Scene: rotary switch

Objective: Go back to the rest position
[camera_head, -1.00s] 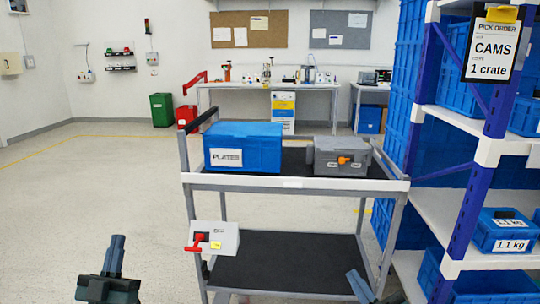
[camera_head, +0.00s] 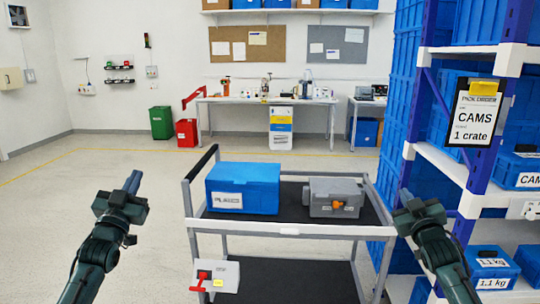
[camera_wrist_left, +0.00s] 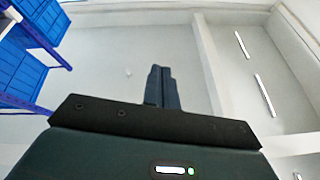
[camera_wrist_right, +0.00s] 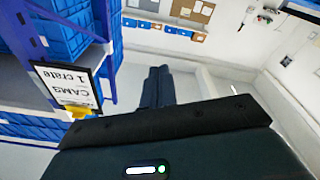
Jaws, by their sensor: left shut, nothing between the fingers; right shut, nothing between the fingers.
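My left gripper (camera_head: 133,183) is raised at the left of the head view, over open floor and left of the cart. Its fingers are shut and empty, and they also show together in the left wrist view (camera_wrist_left: 162,88). My right gripper (camera_head: 405,198) is raised at the right, in front of the cart's right end and close to the shelf rack. Its fingers are shut with nothing between them in the right wrist view (camera_wrist_right: 157,88). The switch box (camera_head: 217,275) with a red handle (camera_head: 199,282) hangs on the front of the cart, apart from both grippers.
The cart (camera_head: 290,230) carries a blue crate (camera_head: 242,187) and a grey box with an orange knob (camera_head: 335,198). A shelf rack (camera_head: 475,185) with blue crates stands at the right. The floor (camera_head: 60,225) at the left is clear. A workbench (camera_head: 265,101) stands at the back.

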